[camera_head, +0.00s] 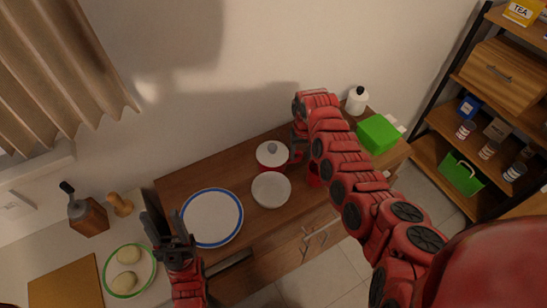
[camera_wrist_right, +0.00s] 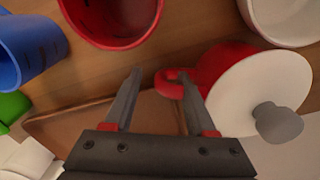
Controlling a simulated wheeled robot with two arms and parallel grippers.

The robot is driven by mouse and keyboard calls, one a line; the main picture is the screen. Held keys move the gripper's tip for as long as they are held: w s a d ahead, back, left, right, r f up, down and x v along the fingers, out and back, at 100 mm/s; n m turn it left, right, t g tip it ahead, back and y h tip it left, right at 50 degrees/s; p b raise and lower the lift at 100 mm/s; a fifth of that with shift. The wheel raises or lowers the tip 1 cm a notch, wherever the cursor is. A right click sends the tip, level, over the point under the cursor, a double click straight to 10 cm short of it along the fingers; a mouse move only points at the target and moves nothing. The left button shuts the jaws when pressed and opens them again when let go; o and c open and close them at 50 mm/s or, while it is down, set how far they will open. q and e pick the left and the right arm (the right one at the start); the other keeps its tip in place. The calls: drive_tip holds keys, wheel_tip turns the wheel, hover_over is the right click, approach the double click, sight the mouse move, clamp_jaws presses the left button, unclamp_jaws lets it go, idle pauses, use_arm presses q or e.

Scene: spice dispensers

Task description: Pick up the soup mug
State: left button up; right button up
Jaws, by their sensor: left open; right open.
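The soup mug, red with a white lid and grey knob, stands on the wooden cabinet top, its lid showing in the head view (camera_head: 271,153). In the right wrist view the lidded red mug (camera_wrist_right: 225,65) is at the right, its handle toward my fingers. My right gripper (camera_wrist_right: 163,95) is open, with the handle near and partly between its fingertips; I cannot tell if they touch. In the head view my right arm hides most of that gripper, beside the mug's right side. My left gripper (camera_head: 167,225) is open and empty, left of the blue-rimmed plate.
A white bowl (camera_head: 271,190) stands close in front of the mug. A blue-rimmed plate (camera_head: 213,217) lies to the left. A red cup (camera_wrist_right: 112,18) and a blue cup (camera_wrist_right: 24,50) stand near my right gripper. A green box (camera_head: 378,133) and white jar (camera_head: 357,100) are right.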

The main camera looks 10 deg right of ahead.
drive_tip(key=shift+f, duration=0.15)
clamp_jaws()
idle(1.4)
